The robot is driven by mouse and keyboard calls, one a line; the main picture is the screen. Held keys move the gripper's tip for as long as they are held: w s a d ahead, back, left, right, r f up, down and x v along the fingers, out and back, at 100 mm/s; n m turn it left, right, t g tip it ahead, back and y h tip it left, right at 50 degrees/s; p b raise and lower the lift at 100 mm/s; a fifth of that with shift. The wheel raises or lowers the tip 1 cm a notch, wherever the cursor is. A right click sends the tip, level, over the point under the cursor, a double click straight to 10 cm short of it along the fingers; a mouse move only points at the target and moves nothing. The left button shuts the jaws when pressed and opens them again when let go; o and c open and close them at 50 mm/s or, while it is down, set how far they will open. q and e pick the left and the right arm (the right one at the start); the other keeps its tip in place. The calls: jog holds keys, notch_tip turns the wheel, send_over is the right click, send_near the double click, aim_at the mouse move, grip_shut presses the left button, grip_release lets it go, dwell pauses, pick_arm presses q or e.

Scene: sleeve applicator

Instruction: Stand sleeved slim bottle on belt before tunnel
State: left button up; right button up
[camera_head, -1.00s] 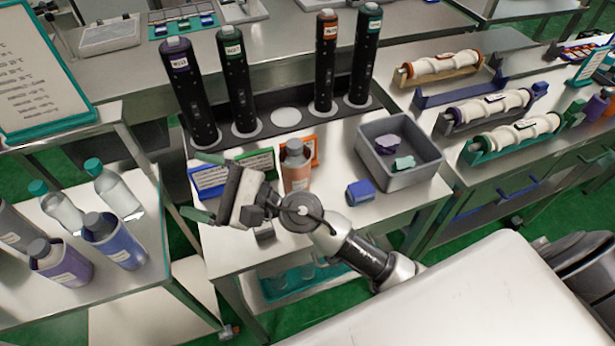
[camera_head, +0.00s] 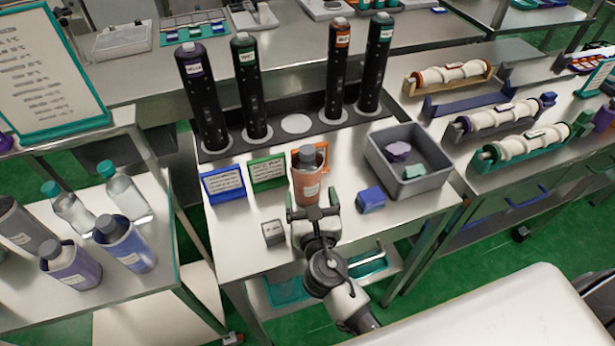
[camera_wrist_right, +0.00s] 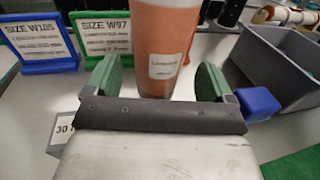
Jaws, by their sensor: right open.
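A bottle in an orange-pink sleeve with a grey cap (camera_head: 308,183) stands upright on the steel table in front of the dark tubes. In the right wrist view its sleeve (camera_wrist_right: 163,38) fills the top middle, with a white label facing me. My right gripper (camera_head: 312,203) is at the near side of this bottle. Its two green-padded fingers are open, one to each side of the bottle, with visible gaps in the wrist view (camera_wrist_right: 158,80). I cannot tell how far the fingers reach along it. My left gripper is out of view. I cannot make out a belt or tunnel.
Blue (camera_head: 224,185) and green (camera_head: 267,172) size signs stand left of the bottle, an orange one behind it. A small grey block (camera_head: 273,233), a blue block (camera_head: 370,199) and a grey bin (camera_head: 433,184) are nearby. Purple-sleeved and clear bottles stand on the left table.

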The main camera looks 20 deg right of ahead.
aim_at(309, 189)
jog(key=w, duration=0.3)
jog(key=w+d+p, duration=0.1)
jog(key=w, duration=0.1)
jog(key=shift+a, duration=0.1)
jog(key=shift+c, duration=0.5)
jog(key=c, duration=1)
jog(key=shift+r, duration=0.1)
jog(key=shift+c, duration=0.8)
jog(key=shift+r, duration=0.1)
